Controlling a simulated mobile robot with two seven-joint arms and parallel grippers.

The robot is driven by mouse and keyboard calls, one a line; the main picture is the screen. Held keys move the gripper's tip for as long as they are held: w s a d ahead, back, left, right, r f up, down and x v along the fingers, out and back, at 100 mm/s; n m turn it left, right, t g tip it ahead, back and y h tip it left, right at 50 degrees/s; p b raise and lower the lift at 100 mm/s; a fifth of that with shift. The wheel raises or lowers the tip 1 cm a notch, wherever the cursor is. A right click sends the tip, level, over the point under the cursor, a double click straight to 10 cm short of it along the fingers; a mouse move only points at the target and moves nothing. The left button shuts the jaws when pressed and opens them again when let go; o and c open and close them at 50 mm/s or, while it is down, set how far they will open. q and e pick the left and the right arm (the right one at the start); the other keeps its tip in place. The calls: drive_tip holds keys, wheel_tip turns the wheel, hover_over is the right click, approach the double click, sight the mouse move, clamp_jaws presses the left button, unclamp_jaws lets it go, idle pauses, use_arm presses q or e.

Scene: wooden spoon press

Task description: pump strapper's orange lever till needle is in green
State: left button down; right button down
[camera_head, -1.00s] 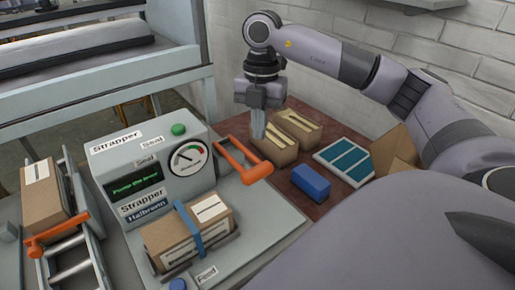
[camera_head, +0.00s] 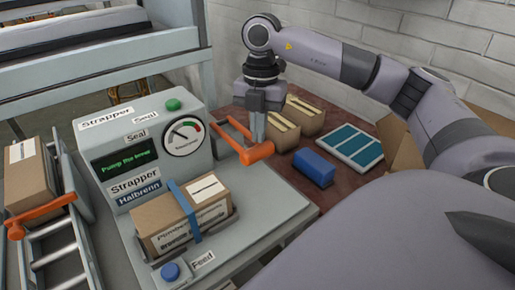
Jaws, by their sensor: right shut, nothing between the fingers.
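The strapper (camera_head: 140,150) is a grey machine with a round dial (camera_head: 183,136) and a small screen of green text reading "Pump the lever". The dial's needle is small; it appears to point up and left, away from the green part at the right. The orange lever (camera_head: 257,153) sticks out at the machine's right side, its grip end toward the front. My right gripper (camera_head: 258,138) is shut and empty, pointing down, with its fingertips just at or behind the lever's grip; I cannot tell whether they touch. My left gripper is out of view.
A strapped carton (camera_head: 185,222) sits on the strapper's bed, behind a blue feed button (camera_head: 171,271). Another carton (camera_head: 30,180) stands on a roller conveyor (camera_head: 55,252) at left. A blue block (camera_head: 314,168), small cartons (camera_head: 304,115) and a teal-panelled tray (camera_head: 351,146) lie on the brown table.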

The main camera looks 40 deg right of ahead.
sight(256, 147)
drive_tip(key=shift+f, duration=0.25)
drive_tip(key=f+b, duration=0.1)
drive_tip(key=f, duration=0.1)
drive_tip(key=f+b, duration=0.1)
drive_tip(key=shift+a+f, duration=0.2)
drive_tip(key=shift+f, duration=0.2)
drive_tip(key=shift+a+f+b, duration=0.25)
drive_tip(key=shift+a+b, duration=0.1)
drive_tip(key=shift+b, duration=0.05)
drive_tip(key=shift+f, duration=0.1)
drive_tip(key=shift+w+d+r, duration=0.1)
drive_tip(key=shift+d+r, duration=0.1)
drive_tip(key=shift+d, duration=0.05)
drive_tip(key=d, duration=0.1)
drive_tip(key=w+d+p, duration=0.1)
drive_tip(key=shift+d+r+p, duration=0.2)
drive_tip(key=shift+d+p, duration=0.1)
drive_tip(key=shift+d+f, duration=0.1)
drive_tip(key=shift+d, duration=0.2)
